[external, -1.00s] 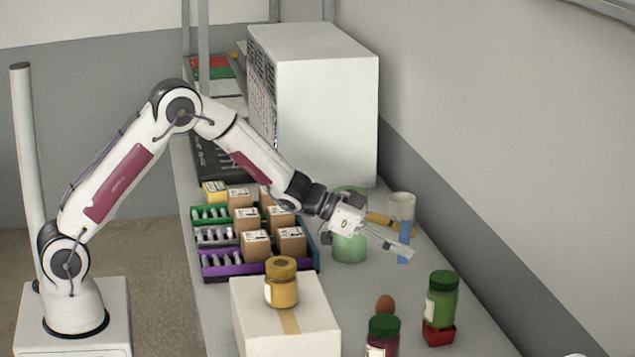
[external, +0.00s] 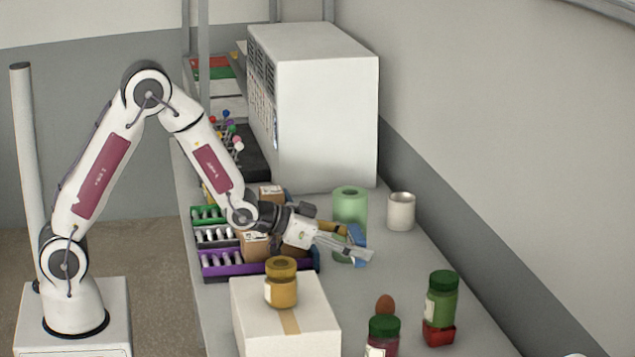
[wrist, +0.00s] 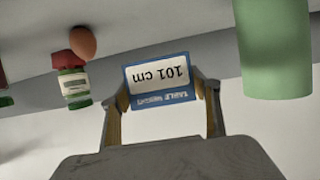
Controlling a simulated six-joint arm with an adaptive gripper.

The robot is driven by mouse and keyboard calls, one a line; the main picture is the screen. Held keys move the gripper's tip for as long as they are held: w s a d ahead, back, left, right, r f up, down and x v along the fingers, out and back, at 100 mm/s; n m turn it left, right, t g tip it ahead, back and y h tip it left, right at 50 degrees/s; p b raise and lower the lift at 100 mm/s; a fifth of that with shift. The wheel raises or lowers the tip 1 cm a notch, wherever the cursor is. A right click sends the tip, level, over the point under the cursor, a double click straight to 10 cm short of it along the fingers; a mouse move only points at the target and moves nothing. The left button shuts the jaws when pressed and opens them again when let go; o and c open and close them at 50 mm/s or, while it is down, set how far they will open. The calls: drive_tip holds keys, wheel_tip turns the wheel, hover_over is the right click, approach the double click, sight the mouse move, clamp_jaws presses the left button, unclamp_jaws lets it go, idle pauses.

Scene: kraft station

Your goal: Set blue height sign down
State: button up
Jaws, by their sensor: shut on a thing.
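The blue height sign (wrist: 158,79) is a small blue-framed plate with a white face reading "101 cm", seen upside down in the wrist view. My gripper (wrist: 160,95) is shut on it, with one finger at each side edge.
A green cylinder (external: 349,205) and a white cup (external: 401,211) stand behind the gripper. A white box (external: 290,325) with a yellow jar (external: 282,284) is in front. A green jar (external: 441,300), an egg (external: 385,304) and a dark red jar (external: 383,338) stand to the right. Table between is clear.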

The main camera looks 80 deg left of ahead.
sight(355, 244)
drive_tip(key=shift+n+y, duration=0.3)
drive_tip(key=shift+y, duration=0.1)
drive_tip(key=s+r, duration=0.1)
drive_tip(key=s+d+r, duration=0.1)
drive_tip(key=s, duration=0.1)
drive_tip(key=s+d, duration=0.1)
drive_tip(key=s, duration=0.1)
drive_tip(key=shift+s+d+r, duration=0.1)
drive_tip(key=shift+s+r, duration=0.1)
drive_tip(key=shift+r, duration=0.2)
drive_tip(key=shift+d+r, duration=0.1)
drive_tip(key=shift+d, duration=0.15)
idle(0.4)
drive_tip(key=w, duration=0.2)
drive_tip(key=w+d+f, duration=0.1)
drive_tip(key=shift+w+f, duration=0.1)
drive_tip(key=shift+w, duration=0.2)
drive_tip(key=shift+f, duration=0.1)
